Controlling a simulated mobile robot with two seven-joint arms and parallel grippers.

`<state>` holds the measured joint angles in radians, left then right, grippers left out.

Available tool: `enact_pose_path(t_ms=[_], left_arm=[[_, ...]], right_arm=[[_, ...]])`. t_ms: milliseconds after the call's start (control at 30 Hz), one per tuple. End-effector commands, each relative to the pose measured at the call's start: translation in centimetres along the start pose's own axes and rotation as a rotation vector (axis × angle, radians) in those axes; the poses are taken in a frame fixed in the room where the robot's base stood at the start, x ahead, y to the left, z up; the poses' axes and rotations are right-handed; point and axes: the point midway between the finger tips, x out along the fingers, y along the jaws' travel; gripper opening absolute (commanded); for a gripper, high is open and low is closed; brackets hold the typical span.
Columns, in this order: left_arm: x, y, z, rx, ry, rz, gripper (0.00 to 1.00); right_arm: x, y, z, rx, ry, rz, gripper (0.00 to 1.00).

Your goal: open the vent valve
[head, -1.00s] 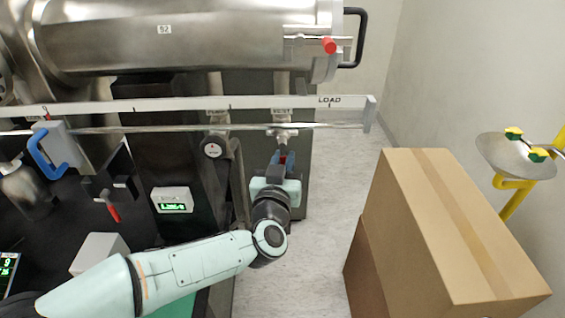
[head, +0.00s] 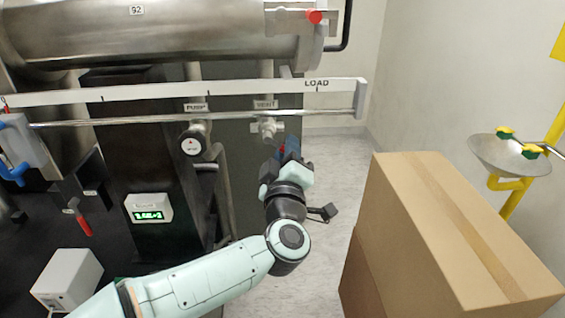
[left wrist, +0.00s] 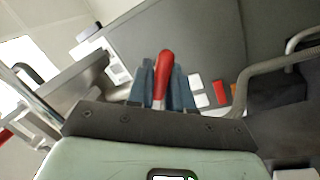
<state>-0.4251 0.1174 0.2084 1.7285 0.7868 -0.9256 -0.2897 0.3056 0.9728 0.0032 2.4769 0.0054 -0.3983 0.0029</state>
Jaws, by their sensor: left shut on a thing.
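The lower part of the handle is hidden by the gripper. My right gripper is in neither view.
A large cardboard box (head: 450,230) stands right of my left arm, with a strip of clear floor between. The LOAD rail (head: 230,90) runs above. An eyewash bowl (head: 508,154) is at far right.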

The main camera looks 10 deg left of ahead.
Motion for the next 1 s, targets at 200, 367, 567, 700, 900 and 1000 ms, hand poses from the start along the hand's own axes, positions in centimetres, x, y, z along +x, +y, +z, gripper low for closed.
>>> enact_pose_path(t_ms=[200,367,567,700,900,1000], left_arm=[[0.2,0.8,0.1,-0.205,0.041,0.001,0.00],[0.3,1.5,-0.1,-0.351,0.069,0.000,0.00],[0.5,2.2,-0.5,-0.513,0.102,0.000,0.00],[0.5,2.6,-0.8,-0.603,0.120,0.000,0.00],[0.6,3.0,-1.1,-0.694,0.138,0.000,0.00],[0.6,3.1,-1.2,-0.722,0.145,0.001,0.00]], right_arm=[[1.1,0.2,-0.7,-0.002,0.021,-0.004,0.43],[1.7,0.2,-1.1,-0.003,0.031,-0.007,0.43],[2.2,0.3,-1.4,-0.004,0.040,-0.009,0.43],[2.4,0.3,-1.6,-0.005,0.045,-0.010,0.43],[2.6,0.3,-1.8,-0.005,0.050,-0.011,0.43],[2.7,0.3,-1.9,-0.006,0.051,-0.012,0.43]])
